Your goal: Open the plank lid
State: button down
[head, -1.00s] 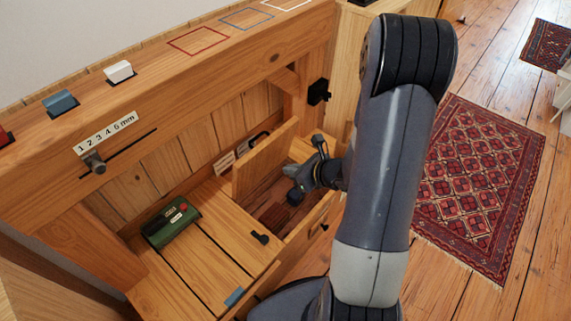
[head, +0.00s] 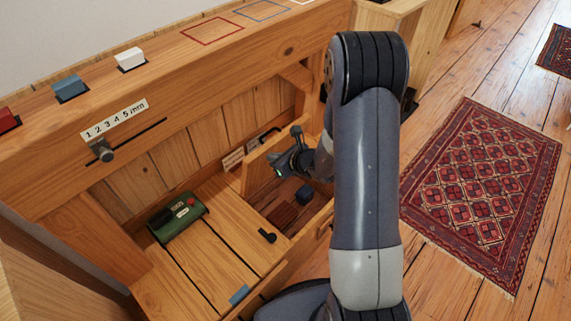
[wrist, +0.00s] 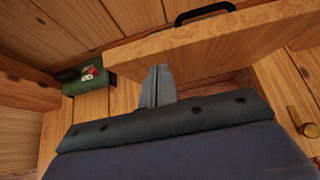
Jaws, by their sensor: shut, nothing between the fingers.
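The plank lid (head: 257,172) is a light wood board standing raised on its edge at the right of the bench seat, above an open compartment. Its black handle (head: 268,136) shows behind its top edge, and also in the wrist view (wrist: 205,14). My gripper (head: 279,169) is at the near, inner face of the lid, over the compartment. In the wrist view its grey fingers (wrist: 158,82) are together, empty, with their tips at the lid's face (wrist: 205,48). I cannot tell whether they touch it.
The open compartment holds a dark red block (head: 283,214) and a dark blue object (head: 304,195). A green box (head: 178,217) sits on the seat planks to the left. A black latch (head: 267,235) lies at the compartment's near-left edge. The wooden back wall stands close behind the lid.

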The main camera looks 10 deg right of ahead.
jog(key=shift+w+a+r, duration=0.1)
jog(key=shift+w+a, duration=0.2)
jog(key=shift+w, duration=0.15)
